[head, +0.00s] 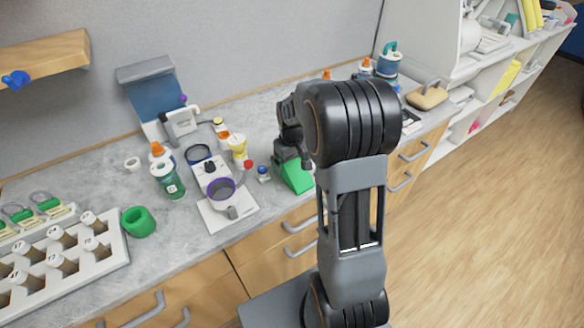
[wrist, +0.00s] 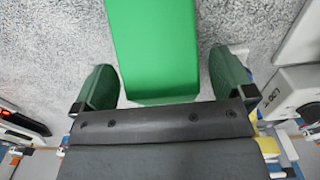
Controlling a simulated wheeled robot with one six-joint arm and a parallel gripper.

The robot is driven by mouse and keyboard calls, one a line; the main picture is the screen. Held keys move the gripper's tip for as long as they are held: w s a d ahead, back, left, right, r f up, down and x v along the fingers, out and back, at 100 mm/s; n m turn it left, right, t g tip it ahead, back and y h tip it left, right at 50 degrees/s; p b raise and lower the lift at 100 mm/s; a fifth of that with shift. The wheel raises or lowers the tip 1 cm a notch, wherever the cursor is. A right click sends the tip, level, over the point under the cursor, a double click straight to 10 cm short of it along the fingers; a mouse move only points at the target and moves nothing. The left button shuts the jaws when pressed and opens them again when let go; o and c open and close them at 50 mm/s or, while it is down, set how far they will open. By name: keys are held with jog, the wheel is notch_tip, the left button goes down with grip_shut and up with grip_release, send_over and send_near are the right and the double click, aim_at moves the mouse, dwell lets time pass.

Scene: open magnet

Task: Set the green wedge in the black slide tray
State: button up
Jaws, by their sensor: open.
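The green wedge (head: 298,178) lies on the grey counter near its front edge, in front of my arm in the head view. In the wrist view the wedge (wrist: 155,45) fills the middle, between my two fingers. My gripper (head: 287,160) is open at the wedge, and it also shows in the wrist view (wrist: 163,82). A gap shows on each side between wedge and finger. A dark flat thing (head: 411,120) shows partly behind my arm on the right of the counter; I cannot tell whether it is the black slide tray.
A white instrument with a purple ring (head: 221,190) stands just left of the wedge. Bottles, a green cup (head: 138,222) and a white vial rack (head: 105,262) are further left. A tan case (head: 427,96) is at the right. Small bottles stand behind my arm.

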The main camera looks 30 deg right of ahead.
jog(key=shift+f, duration=1.2)
jog(key=c, duration=1)
jog(key=shift+r, duration=0.1)
jog(key=shift+c, duration=0.2)
